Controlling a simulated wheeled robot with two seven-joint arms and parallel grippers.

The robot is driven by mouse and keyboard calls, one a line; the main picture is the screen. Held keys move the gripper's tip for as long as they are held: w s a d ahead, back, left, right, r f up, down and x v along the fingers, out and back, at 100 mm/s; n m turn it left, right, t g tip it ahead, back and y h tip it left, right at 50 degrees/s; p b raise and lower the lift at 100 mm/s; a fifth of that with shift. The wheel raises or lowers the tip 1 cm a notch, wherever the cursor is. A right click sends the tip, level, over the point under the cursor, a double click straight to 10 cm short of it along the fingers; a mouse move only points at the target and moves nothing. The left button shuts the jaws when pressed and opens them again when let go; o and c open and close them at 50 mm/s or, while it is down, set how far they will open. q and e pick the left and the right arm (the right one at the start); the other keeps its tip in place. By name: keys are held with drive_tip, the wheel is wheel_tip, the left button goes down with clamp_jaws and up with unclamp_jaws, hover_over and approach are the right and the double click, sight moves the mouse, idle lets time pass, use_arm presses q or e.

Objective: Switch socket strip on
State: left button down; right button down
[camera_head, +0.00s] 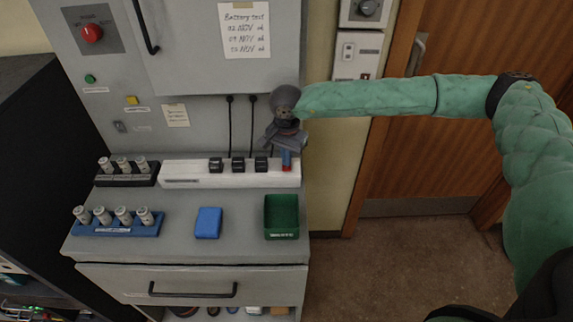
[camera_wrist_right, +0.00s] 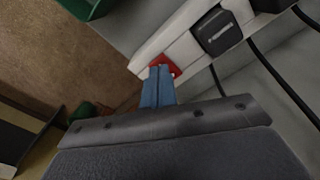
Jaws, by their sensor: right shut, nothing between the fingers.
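The white socket strip (camera_head: 200,180) lies along the back of the console's desk with several black plugs in it. Its red switch (camera_head: 287,168) is at the right end and also shows in the right wrist view (camera_wrist_right: 168,65). My right gripper (camera_head: 287,160) is shut, with nothing held. Its blue fingertips (camera_wrist_right: 158,85) are at the red switch and cover part of it. I cannot tell whether they press on it or stop just short. The switch's position is not clear. My left gripper is not in view.
A green tray (camera_head: 281,235) and a blue box (camera_head: 208,222) stand in front of the strip. Racks of small cylinders (camera_head: 118,232) are at the left. Black cords (camera_head: 231,125) hang behind the strip. A wooden door (camera_head: 430,130) is at the right.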

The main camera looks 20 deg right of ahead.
drive_tip(key=shift+f+b, duration=0.95)
idle(0.8)
drive_tip(key=shift+r, duration=3.55)
